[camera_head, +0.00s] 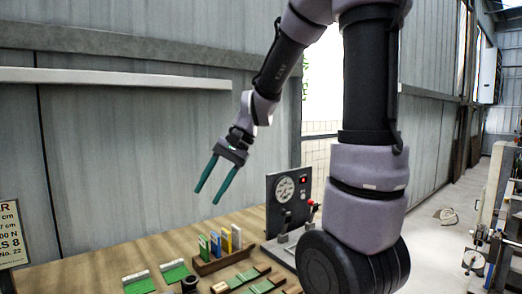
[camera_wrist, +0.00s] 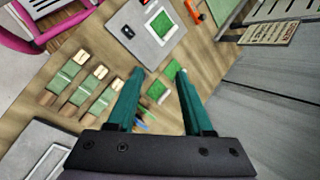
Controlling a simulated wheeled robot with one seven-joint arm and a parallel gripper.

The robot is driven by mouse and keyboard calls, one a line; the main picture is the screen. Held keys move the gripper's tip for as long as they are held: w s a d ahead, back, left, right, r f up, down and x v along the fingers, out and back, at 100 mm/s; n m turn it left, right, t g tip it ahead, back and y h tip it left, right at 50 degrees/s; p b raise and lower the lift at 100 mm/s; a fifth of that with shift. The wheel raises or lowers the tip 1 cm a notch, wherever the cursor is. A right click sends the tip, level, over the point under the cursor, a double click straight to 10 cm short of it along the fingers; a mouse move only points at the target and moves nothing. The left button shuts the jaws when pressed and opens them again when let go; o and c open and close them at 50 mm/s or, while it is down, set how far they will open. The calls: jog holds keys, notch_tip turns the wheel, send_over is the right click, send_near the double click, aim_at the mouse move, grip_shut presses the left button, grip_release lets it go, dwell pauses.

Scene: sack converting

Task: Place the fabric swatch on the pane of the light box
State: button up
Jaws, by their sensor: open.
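My gripper (camera_head: 214,194) is open and empty, hanging above the wooden table, with its teal fingers pointing down. In the wrist view the open fingers (camera_wrist: 158,90) frame two green swatch-like pieces with pale edges, a nearer one (camera_wrist: 158,92) and a farther one (camera_wrist: 173,69). They lie on the table well below the fingers, and also show at the table's front in the head view, left (camera_head: 139,283) and right (camera_head: 175,271). A grey panel (camera_wrist: 143,42) at the top of the wrist view bears another green patch; I cannot tell whether it is the light box.
A wooden rack (camera_head: 222,262) holds several coloured upright pieces. A dark gauge unit (camera_head: 288,187) stands right of it. Wooden strips with green bands (camera_wrist: 70,76) lie on the table. A grey wall rises behind the table. A sign (camera_head: 10,233) is at the left.

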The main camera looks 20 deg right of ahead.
jog(key=s+d+r+n+t+h, duration=0.2)
jog(key=s+d+r+t+h, duration=0.2)
jog(key=s+d+r+t, duration=0.3)
notch_tip(320, 180, up, 3)
jog(key=d, duration=0.3)
jog(key=shift+s, duration=0.35)
